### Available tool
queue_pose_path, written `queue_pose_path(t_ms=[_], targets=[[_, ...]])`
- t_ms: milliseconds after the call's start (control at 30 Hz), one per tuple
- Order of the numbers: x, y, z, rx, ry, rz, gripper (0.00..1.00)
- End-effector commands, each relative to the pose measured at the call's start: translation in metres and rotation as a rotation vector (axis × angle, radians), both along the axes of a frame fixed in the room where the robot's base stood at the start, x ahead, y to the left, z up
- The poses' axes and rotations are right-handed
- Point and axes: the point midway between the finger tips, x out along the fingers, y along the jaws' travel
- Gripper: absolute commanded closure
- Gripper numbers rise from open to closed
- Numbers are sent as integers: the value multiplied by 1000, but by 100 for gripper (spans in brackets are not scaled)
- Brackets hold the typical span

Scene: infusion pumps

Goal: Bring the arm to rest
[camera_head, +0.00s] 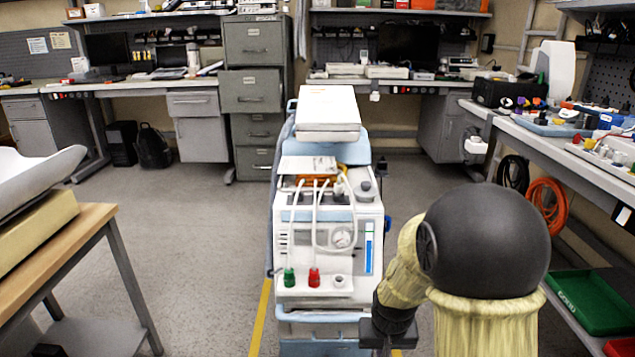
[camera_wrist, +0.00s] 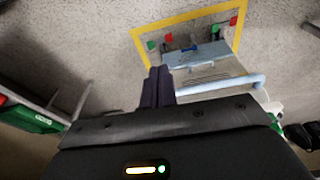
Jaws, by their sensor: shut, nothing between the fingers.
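My arm (camera_head: 490,245) is bent in the right foreground of the head view, with its black rounded joint and pale yellow sleeves. My gripper shows in the wrist view (camera_wrist: 158,82), with its two dark fingers side by side, shut and empty. They point toward the floor and the cart's base; how far apart they are is hard to tell. In the head view the dark end of my arm is low, in front of the cart's lower right side. The white and blue medical cart (camera_head: 328,235) stands upright in the middle, with a green and a red fitting on its front.
A wood-topped table (camera_head: 60,240) stands at the left. A cluttered workbench (camera_head: 560,140) runs along the right, with a green bin (camera_head: 590,300) below it. Grey drawers (camera_head: 252,90) and desks line the back. Yellow floor tape (camera_wrist: 185,20) borders the cart. Open floor lies left of the cart.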

Motion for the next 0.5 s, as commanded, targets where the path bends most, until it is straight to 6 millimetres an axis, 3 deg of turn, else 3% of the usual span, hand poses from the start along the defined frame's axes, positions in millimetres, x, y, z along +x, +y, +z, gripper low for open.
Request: queue_pose_path(t_ms=[33, 100, 500], targets=[[-14, -3, 20, 9, -7, 2, 100], [-31, -6, 36, 15, -12, 12, 100], [-104, -13, 85, 20, -27, 53, 100]])
